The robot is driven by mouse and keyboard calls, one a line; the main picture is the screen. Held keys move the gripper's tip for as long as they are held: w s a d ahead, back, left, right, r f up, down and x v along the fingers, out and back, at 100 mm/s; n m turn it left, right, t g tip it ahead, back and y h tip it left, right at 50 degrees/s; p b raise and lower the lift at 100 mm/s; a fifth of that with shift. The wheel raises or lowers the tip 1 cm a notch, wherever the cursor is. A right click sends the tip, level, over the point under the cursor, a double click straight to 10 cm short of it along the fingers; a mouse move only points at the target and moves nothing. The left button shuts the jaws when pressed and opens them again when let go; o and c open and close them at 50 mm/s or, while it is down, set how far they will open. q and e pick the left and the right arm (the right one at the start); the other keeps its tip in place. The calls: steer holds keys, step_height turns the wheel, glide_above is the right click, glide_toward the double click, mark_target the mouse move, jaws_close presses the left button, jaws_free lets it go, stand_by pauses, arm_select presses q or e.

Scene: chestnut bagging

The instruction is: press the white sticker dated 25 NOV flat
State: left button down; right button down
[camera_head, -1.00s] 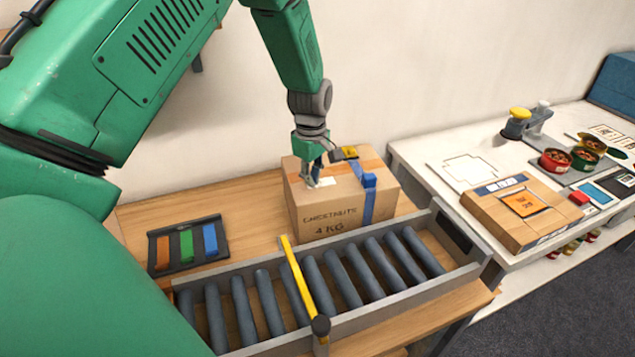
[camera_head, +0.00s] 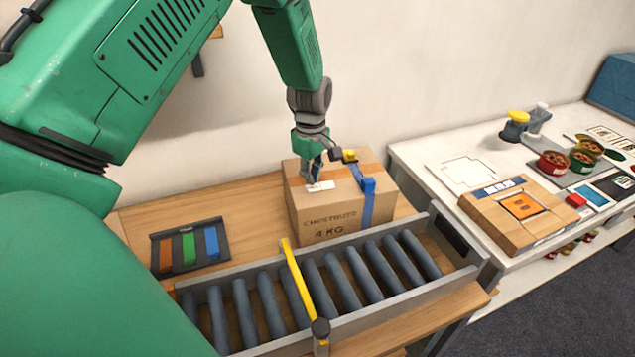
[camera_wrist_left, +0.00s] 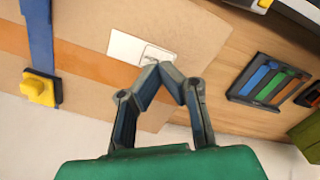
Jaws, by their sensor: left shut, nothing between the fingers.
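A cardboard box (camera_head: 315,215) marked CHESTNUTS 4 KG stands on the wooden table. The white sticker (camera_head: 321,186) lies on its top near the front left; it also shows in the left wrist view (camera_wrist_left: 124,46). Its date is too small to read. My left gripper (camera_head: 310,182) points down over the sticker's left end. In the left wrist view its fingertips (camera_wrist_left: 165,70) meet at the sticker's edge and hide a corner; the fingers are shut and empty. I cannot tell whether the tips touch it. My right gripper is not in view.
A blue strap (camera_head: 369,200) and a yellow-topped piece (camera_head: 350,155) are on the box. A roller conveyor (camera_head: 330,285) with a yellow bar (camera_head: 292,275) runs in front. A tray of coloured strips (camera_head: 188,246) lies left. A white table (camera_head: 420,165) with cans stands right.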

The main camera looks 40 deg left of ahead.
mark_target(312, 187)
arm_select(q)
steer(key=shift+r+p, duration=2.2)
steer(key=shift+r, duration=0.4)
steer(key=shift+f, duration=0.1)
